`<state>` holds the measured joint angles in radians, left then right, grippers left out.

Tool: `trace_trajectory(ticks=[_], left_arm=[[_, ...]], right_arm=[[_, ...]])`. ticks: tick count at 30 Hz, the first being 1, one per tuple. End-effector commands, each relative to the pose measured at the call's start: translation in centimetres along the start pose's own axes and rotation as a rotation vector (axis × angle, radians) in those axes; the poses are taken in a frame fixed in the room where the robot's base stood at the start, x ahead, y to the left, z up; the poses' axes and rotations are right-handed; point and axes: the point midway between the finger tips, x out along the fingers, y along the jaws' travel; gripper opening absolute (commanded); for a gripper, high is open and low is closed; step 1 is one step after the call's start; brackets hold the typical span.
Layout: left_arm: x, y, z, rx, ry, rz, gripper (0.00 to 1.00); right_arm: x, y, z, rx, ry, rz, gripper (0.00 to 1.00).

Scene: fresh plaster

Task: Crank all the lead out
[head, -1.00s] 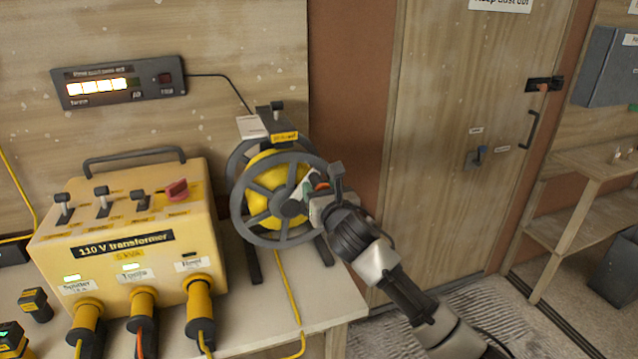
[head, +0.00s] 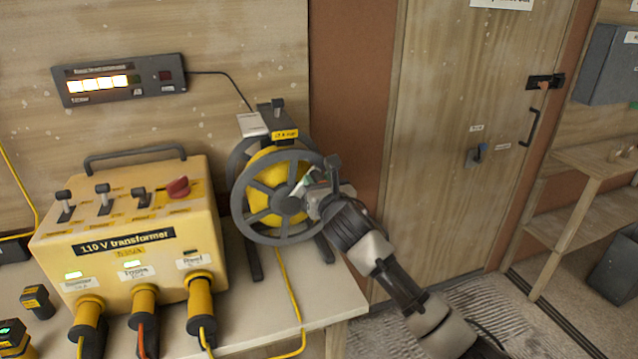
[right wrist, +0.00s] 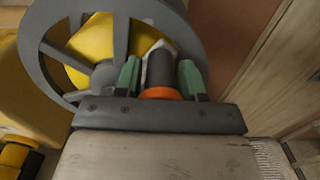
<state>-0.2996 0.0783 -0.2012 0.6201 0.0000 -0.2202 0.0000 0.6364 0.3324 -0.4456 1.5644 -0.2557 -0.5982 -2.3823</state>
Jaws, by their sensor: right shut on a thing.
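The cable reel (head: 277,238) stands on the bench with yellow lead (head: 259,196) wound on its drum inside grey spoked wheels. A length of yellow lead (head: 291,292) runs down from the reel to the bench top. My right gripper (head: 308,190) is at the right side of the front wheel. In the right wrist view its green-padded fingers (right wrist: 159,80) are shut around the dark crank handle (right wrist: 160,68), which has an orange collar. My left gripper is out of view.
A yellow 110 V transformer (head: 130,245) with several plugs stands left of the reel. A display box (head: 118,81) with lit bars hangs on the wall. A closed wooden door (head: 440,130) and shelves (head: 580,180) are at the right.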

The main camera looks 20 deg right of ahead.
Motion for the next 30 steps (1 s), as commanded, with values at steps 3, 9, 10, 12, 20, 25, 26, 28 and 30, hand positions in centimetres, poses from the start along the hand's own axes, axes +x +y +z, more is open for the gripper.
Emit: trace_trajectory(ticks=[3,9,10,12,20,25,26,28,30], left_arm=[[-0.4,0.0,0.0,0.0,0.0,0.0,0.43],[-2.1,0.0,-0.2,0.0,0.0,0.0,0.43],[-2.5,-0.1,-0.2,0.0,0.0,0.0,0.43],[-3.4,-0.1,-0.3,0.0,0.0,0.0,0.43],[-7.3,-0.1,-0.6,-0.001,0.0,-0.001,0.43],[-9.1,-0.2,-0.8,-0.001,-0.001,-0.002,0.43],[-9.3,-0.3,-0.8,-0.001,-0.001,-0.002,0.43],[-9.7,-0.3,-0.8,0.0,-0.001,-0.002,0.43],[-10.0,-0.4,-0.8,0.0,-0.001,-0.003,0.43]], right_arm=[[0.0,0.1,0.1,-0.013,0.001,0.001,0.0],[0.0,0.6,0.8,-0.086,0.002,0.001,0.0],[0.0,0.7,1.0,-0.103,0.003,0.001,0.0],[0.0,1.0,1.3,-0.15,0.003,0.001,0.0],[0.0,2.8,2.2,-0.358,0.003,0.002,0.0],[0.0,3.9,2.3,-0.487,0.002,0.001,0.0],[0.0,4.1,2.2,-0.484,0.003,0.001,0.0],[0.0,4.5,2.2,-0.479,0.002,0.001,0.0],[0.0,4.9,2.2,-0.476,0.002,0.003,0.0]])
